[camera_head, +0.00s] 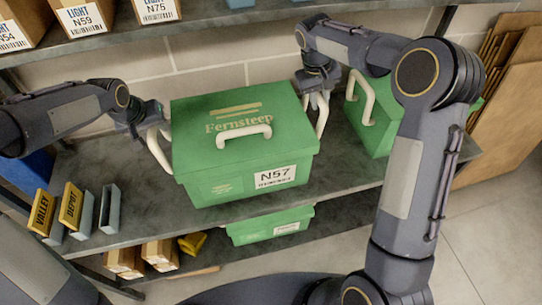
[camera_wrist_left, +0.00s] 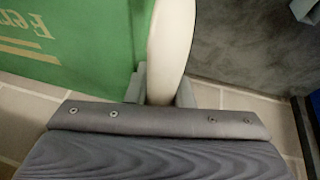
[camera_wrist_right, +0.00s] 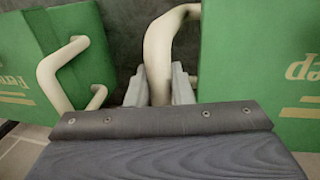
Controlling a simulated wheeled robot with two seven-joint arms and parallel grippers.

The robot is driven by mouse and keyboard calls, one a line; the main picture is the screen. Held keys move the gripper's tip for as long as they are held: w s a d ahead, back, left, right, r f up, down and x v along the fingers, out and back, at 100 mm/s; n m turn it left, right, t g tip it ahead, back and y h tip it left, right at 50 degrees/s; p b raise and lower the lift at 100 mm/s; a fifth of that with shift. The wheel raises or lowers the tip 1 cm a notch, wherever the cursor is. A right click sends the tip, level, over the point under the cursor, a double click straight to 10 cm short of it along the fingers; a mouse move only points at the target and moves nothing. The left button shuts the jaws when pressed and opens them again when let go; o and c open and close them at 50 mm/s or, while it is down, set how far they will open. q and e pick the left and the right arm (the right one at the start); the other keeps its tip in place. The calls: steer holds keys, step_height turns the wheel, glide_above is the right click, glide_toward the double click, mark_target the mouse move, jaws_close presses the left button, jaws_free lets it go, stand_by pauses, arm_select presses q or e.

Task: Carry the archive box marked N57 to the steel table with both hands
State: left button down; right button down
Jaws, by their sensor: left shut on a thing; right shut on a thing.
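The green archive box marked N57 (camera_head: 240,150) is in the middle of the head view, upright at the rack shelf (camera_head: 110,165). I cannot tell whether its bottom touches the shelf. It has a cream handle at each side and one on its lid. My left gripper (camera_head: 152,132) is shut on the left side handle, seen also in the left wrist view (camera_wrist_left: 170,50). My right gripper (camera_head: 318,95) is shut on the right side handle, seen also in the right wrist view (camera_wrist_right: 158,55). The steel table is not in view.
Another green box (camera_head: 372,125) stands close on the right, and a third (camera_head: 270,226) is on the lower shelf. Book-like signs (camera_head: 75,207) stand at the left. Cardboard boxes (camera_head: 85,16) sit on the upper shelf. Cardboard sheets (camera_head: 512,100) lean at the right.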

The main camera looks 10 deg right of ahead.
arm_select(q)
steer(key=shift+f+b, duration=0.5)
steer(key=shift+f, duration=0.2)
arm_select(e)
steer(key=shift+f, duration=0.7)
arm_select(q)
steer(key=c, duration=1.3)
jaws_free()
arm_select(e)
steer(key=c, duration=1.3)
jaws_free()
steer(key=shift+r, duration=0.15)
arm_select(q)
steer(key=v, duration=1.2)
arm_select(e)
steer(key=r, duration=0.3)
steer(key=a+r, duration=0.1)
steer(key=r, duration=0.3)
steer(key=a+r, duration=0.1)
steer(key=r, duration=0.3)
steer(key=shift+s+a+r, duration=0.1)
steer(key=shift+a+r, duration=0.05)
steer(key=shift+r, duration=0.1)
